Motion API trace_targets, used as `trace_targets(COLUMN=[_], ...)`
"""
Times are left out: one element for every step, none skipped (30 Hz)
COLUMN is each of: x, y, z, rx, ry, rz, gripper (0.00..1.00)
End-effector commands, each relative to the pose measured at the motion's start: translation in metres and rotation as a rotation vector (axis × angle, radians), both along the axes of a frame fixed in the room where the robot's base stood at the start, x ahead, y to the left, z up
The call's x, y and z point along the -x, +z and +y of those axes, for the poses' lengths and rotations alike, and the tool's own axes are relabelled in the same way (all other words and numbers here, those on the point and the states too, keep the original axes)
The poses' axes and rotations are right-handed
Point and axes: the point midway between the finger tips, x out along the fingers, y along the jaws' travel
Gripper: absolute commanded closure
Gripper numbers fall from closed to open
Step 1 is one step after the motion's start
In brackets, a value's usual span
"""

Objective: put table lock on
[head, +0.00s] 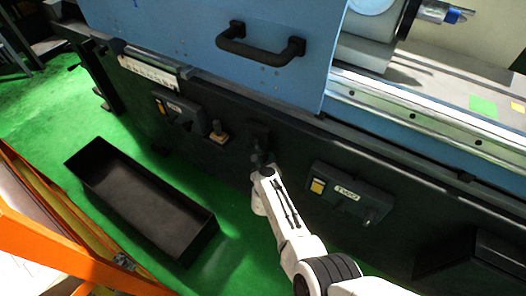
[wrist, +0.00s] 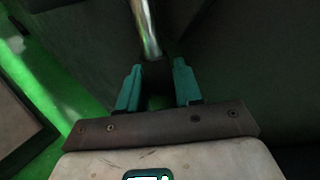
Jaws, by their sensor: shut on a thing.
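My gripper (head: 258,165) is at the machine's dark front panel, below the blue door, between two labelled control boxes. In the wrist view its teal fingers (wrist: 158,88) are shut on the dark end of a lever, which looks like the table lock lever (wrist: 146,28). The lever's shiny metal rod runs up from between the fingers, slightly tilted to the left. In the head view the dark mount of the lever (head: 259,134) shows just above my gripper; the held end is mostly hidden. No on or off marking is readable.
A control box marked TWO (head: 347,191) is to the right of my gripper and another box (head: 178,108) to the left. A small knob (head: 217,130) sits nearby. A black open bin (head: 140,200) stands on the green floor. An orange frame (head: 50,245) is at lower left.

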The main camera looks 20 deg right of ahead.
Motion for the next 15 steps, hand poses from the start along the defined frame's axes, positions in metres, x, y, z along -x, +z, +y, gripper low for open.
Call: trace_targets(x=[0.002,0.003,0.005,0.006,0.007,0.009,0.011,0.011,0.013,0.015,0.015,0.017,0.018,0.019,0.02], y=[0.011,0.013,0.015,0.016,0.018,0.02,0.022,0.024,0.027,0.028,0.03,0.032,0.034,0.036,0.038], z=[-0.002,-0.003,-0.005,-0.005,-0.006,-0.008,-0.008,-0.009,-0.011,-0.012,-0.012,-0.013,-0.014,-0.015,-0.016], rx=[0.02,0.033,0.053,0.067,0.081,0.101,0.117,0.133,0.155,0.173,0.19,0.212,0.227,0.244,0.265], ry=[-0.002,-0.003,-0.003,-0.003,-0.003,-0.003,-0.003,-0.002,-0.004,-0.003,-0.002,-0.003,-0.002,-0.003,-0.003], rz=[0.032,0.05,0.076,0.095,0.115,0.143,0.166,0.188,0.218,0.242,0.265,0.295,0.317,0.34,0.368], gripper=[1.0,1.0,1.0,1.0,1.0,1.0,1.0,1.0,1.0,1.0,1.0,1.0,1.0,1.0,1.0])
